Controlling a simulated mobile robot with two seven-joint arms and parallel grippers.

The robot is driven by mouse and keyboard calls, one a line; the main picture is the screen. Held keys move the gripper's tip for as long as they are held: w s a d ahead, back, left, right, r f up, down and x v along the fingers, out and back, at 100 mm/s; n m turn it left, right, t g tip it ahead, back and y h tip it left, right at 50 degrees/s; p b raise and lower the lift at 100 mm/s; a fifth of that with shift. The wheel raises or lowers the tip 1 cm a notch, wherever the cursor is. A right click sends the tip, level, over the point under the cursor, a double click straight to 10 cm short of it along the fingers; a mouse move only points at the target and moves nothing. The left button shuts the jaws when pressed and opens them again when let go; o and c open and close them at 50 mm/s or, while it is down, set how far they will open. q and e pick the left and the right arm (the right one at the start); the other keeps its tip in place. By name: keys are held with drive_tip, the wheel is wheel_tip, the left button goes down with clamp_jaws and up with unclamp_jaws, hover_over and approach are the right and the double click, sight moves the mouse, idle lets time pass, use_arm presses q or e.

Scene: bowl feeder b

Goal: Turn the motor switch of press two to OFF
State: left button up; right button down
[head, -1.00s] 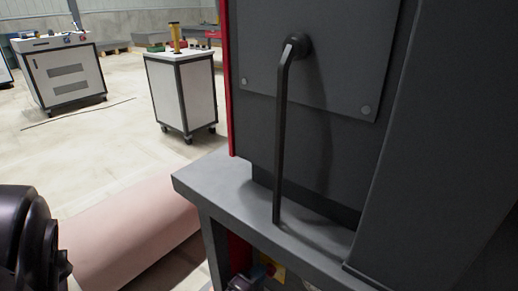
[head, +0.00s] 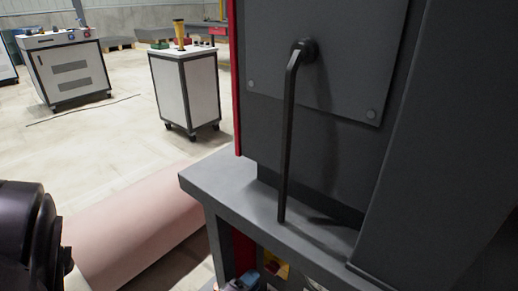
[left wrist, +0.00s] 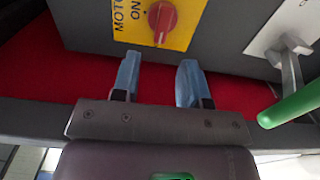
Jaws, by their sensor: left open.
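The motor switch is a red rotary knob (left wrist: 162,18) on a yellow plate (left wrist: 125,22) with dark lettering, at the top of the left wrist view. A pale mark shows on the knob's lower end. My left gripper (left wrist: 158,70) is open, with two blue fingers pointing at the plate. The knob lies just beyond the gap between them, apart from both fingertips. In the head view, the gripper (head: 246,281) and yellow plate (head: 281,270) show partly beneath the press ledge. My right gripper is not in view.
A grey lever with a green handle (left wrist: 294,106) is right of my left gripper. The grey press (head: 330,150) has a long black handle (head: 289,130) above its ledge (head: 222,183). A pink cylinder (head: 140,225) lies left; white carts (head: 187,88) stand behind.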

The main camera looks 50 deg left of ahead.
use_arm(q)
drive_tip(key=v, duration=0.6)
drive_tip(key=shift+p, duration=0.45)
